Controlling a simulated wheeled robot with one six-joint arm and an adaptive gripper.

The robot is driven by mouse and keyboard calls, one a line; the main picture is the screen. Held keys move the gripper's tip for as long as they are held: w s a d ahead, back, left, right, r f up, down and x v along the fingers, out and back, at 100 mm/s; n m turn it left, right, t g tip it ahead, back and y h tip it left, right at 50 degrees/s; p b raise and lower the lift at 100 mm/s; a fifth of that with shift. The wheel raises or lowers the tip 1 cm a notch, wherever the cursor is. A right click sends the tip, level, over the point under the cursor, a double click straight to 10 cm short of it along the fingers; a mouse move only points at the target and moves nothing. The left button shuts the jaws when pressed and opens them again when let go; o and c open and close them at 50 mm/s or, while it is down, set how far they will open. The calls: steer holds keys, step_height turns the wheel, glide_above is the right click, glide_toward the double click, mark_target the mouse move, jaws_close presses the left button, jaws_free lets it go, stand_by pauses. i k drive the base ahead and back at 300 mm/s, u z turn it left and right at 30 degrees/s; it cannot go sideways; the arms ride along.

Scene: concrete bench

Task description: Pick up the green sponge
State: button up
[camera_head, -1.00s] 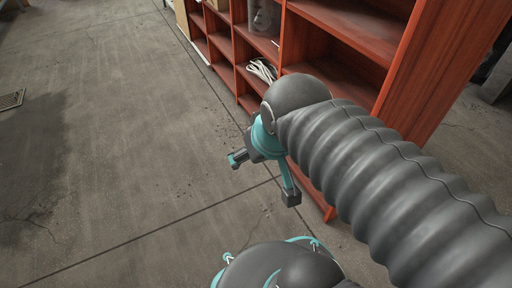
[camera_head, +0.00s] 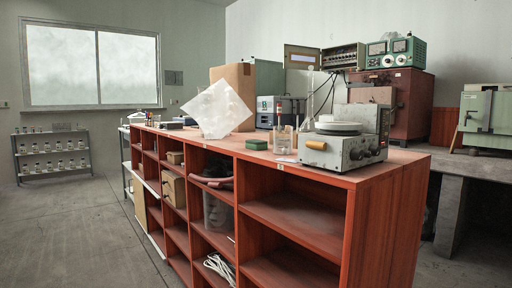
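A small green block (camera_head: 256,144), which looks like the green sponge, lies flat on top of the red-brown wooden shelf unit (camera_head: 385,235), near its front edge. It is left of a glass beaker (camera_head: 283,140). My gripper and arm are not in view now, so I cannot see how the gripper stands relative to it.
A grey-green device (camera_head: 345,150) with a round white plate stands right of the beaker, close to the front edge. A tilted clear sheet (camera_head: 217,108) and a cardboard box (camera_head: 233,85) stand to the left. Open floor (camera_head: 75,225) lies left of the shelf.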

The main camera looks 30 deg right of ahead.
mark_target(254, 145)
steer(key=u, duration=0.75)
steer(key=i, duration=1.75)
steer(key=z, duration=1.9)
